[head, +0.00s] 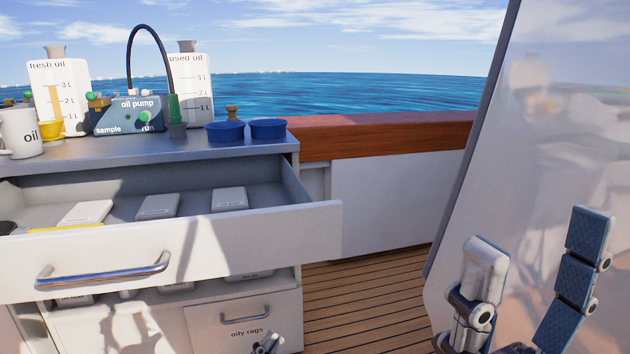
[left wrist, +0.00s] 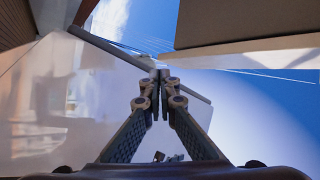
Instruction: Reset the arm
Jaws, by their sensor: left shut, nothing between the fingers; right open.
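My left gripper (head: 268,343) shows only as a small dark tip at the bottom edge of the head view, in front of the oily rags drawer (head: 243,320). In the left wrist view its fingers (left wrist: 161,76) meet at the tips with nothing between them. My right gripper (head: 538,235) is at the lower right of the head view, with its two fingers wide apart and empty. It is in front of the pale glossy panel (head: 560,130).
An open drawer (head: 310,225) juts out at the left, with several pale boxes inside. On the counter (head: 270,143) above stand a mug (head: 20,132), fresh oil tank (head: 70,105), used oil tank (head: 198,95), oil pump (head: 125,118) and blue dishes (head: 226,131). Wooden deck (head: 360,300) is clear.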

